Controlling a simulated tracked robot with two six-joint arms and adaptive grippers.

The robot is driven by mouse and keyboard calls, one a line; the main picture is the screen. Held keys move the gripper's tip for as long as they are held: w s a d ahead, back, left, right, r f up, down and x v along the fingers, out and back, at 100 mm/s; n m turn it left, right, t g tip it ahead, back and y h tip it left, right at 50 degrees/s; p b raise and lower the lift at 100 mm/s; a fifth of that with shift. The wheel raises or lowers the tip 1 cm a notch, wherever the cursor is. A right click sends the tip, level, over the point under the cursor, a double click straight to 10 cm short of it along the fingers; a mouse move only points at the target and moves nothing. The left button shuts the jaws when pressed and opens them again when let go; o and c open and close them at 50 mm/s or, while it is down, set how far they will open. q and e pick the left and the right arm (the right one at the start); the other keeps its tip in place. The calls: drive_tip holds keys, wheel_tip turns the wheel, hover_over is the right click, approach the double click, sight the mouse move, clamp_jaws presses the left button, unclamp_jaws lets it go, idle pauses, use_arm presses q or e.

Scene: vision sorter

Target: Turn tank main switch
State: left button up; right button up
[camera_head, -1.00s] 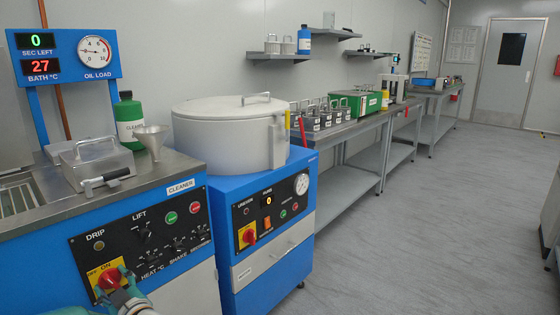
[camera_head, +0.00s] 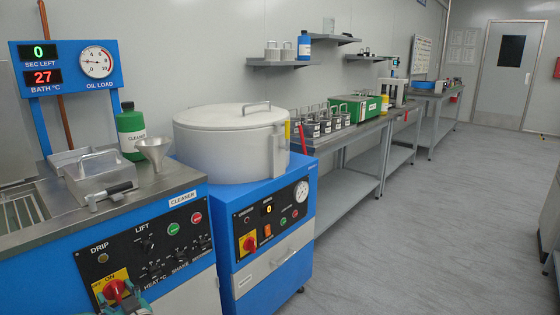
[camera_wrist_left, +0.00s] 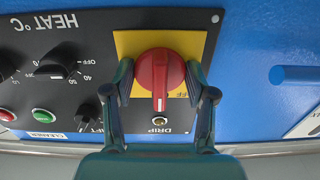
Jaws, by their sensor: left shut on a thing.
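The tank main switch is a red rotary knob (camera_head: 116,290) on a yellow plate at the lower left of the cleaner's black panel. In the left wrist view, the knob (camera_wrist_left: 155,78) sits between my left gripper's (camera_wrist_left: 160,92) two fingers, which close on its sides. That view is upside down; the knob's white pointer line points down in it, towards the DRIP lamp, with the OFF label to its right. In the head view, only part of my left gripper (camera_head: 124,298) shows at the bottom edge by the knob. My right gripper is out of view.
The DRIP lamp (camera_head: 102,258) and the HEAT dial (camera_wrist_left: 57,70) are close to the switch. A steel lidded basket (camera_head: 98,178), a funnel (camera_head: 154,152) and a green bottle (camera_head: 131,131) stand on the cleaner. A blue cabinet (camera_head: 262,200) with a large round lid stands right of it.

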use_arm(q)
drive_tip(key=o, duration=1.1)
drive_tip(key=shift+b+v, duration=0.55)
drive_tip(key=shift+v, duration=3.5)
